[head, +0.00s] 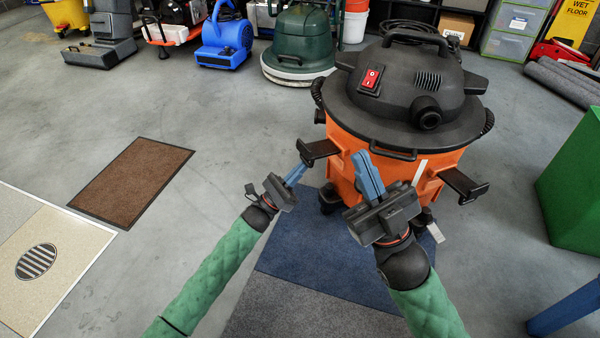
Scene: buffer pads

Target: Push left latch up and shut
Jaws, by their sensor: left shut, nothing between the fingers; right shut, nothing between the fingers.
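A shop vacuum with an orange drum (342,142) and a black lid (400,118) stands in front of me in the head view. Its black left latch (320,150) sticks outward from the drum's left side. A similar right latch (466,186) sticks out at the right. My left gripper (299,166) is shut and empty, its blue fingertips at the left latch's outer end, a little below it; I cannot tell whether they touch. My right gripper (361,157) is shut and empty in front of the drum, between the two latches, and hides part of the drum.
A blue mat (320,262) lies under the vacuum's front. A brown mat (132,182) lies on open floor at the left. A green box (575,190) stands at the right. A blue blower (226,42) and a green floor machine (300,45) stand at the back.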

